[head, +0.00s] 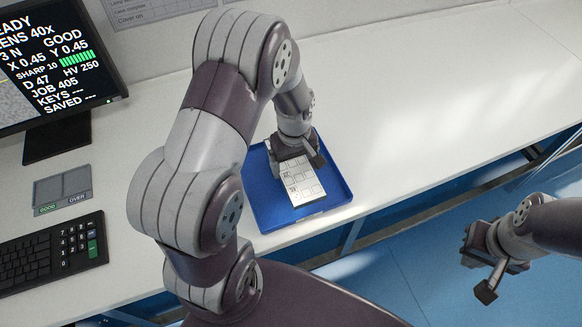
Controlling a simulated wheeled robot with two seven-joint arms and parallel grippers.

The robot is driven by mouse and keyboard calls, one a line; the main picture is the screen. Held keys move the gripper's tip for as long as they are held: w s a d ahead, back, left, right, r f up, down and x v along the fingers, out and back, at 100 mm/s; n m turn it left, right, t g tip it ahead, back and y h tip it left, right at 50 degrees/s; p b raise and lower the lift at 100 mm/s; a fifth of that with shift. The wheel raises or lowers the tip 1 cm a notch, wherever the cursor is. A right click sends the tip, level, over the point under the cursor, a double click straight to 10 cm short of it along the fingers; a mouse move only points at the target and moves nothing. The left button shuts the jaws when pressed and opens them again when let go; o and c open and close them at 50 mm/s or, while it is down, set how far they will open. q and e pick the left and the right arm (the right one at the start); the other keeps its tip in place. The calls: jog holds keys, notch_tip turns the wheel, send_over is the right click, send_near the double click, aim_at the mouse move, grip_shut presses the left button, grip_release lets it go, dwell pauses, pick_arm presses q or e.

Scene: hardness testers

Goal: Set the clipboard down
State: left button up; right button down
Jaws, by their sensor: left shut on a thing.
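The clipboard (304,190) shows as a pale board with printed boxes, over the blue tray (265,217). My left gripper (301,165) is at its far end and shut on it, pointing down. The gripper and wrist hide that end of the clipboard. I cannot tell whether the clipboard touches the tray floor or is held just above it. My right gripper (474,264) is off the table's front edge, over the blue floor. Its fingers are apart and nothing shows between them.
The tray lies near the front edge of the white table (410,90). To the left are a monitor (60,60), a keyboard (50,255) and a small grey panel marked GOOD and OVER (62,190). The table right of the tray is clear.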

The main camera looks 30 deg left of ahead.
aim_at(290, 164)
pick_arm(q)
jog(key=shift+w+a+f, duration=0.15)
jog(key=shift+a+f, duration=0.15)
jog(key=shift+a, duration=0.15)
jog(key=shift+a+f, duration=0.15)
notch_tip(290, 164, down, 4)
jog(key=shift+r, duration=0.15)
jog(key=shift+f, duration=0.2)
jog(key=o, duration=0.9)
jog(key=shift+o, duration=0.2)
jog(key=shift+r, duration=0.35)
notch_tip(290, 164, up, 12)
jog(key=shift+f, duration=0.15)
jog(key=s+d+r+m+t, duration=0.1)
jog(key=s+d+r+m, duration=0.2)
jog(key=s+m, duration=0.6)
jog(key=d+m, duration=0.1)
jog(key=d, duration=0.1)
jog(key=shift+s+d, duration=0.35)
